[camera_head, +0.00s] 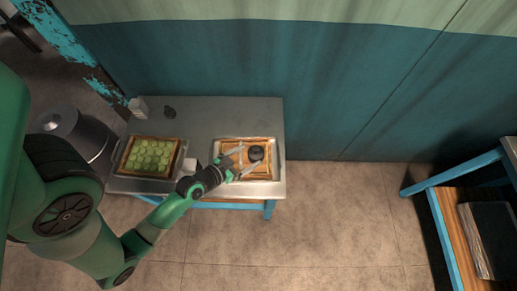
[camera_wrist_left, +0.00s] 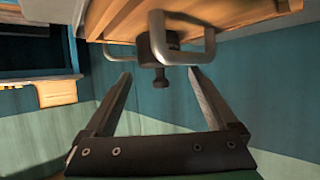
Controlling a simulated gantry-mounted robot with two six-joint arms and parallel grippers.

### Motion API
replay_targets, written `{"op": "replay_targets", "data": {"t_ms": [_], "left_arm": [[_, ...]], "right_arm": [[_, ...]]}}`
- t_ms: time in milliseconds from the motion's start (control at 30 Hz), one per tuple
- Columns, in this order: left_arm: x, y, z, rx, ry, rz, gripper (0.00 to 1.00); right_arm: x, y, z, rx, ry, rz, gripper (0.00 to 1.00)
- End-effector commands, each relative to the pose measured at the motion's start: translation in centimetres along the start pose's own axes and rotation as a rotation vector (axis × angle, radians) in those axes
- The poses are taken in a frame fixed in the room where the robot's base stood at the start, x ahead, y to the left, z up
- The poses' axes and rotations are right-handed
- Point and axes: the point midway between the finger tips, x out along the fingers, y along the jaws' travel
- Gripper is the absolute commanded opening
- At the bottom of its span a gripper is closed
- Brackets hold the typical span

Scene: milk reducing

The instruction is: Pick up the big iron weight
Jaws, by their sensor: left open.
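The big iron weight (camera_head: 256,153) is a dark, round piece on a wooden board (camera_head: 262,174) inside a metal tray (camera_head: 278,160) on the table. My left gripper (camera_head: 246,158) is open and empty beside the weight, its fingers pointing toward it. In the left wrist view, which looks upside down, the weight (camera_wrist_left: 158,45) with its small knob lies just beyond and between the open fingertips (camera_wrist_left: 160,75). I cannot tell whether a finger touches the weight. My right gripper is not in view.
A tray of green round pieces (camera_head: 151,156) stands left on the metal table (camera_head: 225,116). A small dark object (camera_head: 169,113) and a pale one (camera_head: 138,107) sit at the back left. The table's back middle is clear. A blue-framed shelf (camera_head: 452,235) stands far right.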

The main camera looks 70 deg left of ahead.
Motion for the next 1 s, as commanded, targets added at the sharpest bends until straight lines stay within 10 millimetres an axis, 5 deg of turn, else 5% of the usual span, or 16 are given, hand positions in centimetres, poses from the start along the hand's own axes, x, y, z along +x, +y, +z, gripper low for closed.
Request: {"op": "replay_targets", "data": {"t_ms": [367,633,900,1000], "left_arm": [[3.1,0.0,0.0,0.001,0.001,0.001,0.92],[7.7,0.0,0.0,0.0,0.002,0.001,0.92],[8.1,0.0,0.0,-0.001,0.0,0.0,0.92],[8.1,0.0,0.0,-0.001,0.0,0.0,0.74]], "right_arm": [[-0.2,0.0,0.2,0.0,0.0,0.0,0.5],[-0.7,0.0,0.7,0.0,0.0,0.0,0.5],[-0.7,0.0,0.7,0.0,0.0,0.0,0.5],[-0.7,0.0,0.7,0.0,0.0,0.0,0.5]]}}
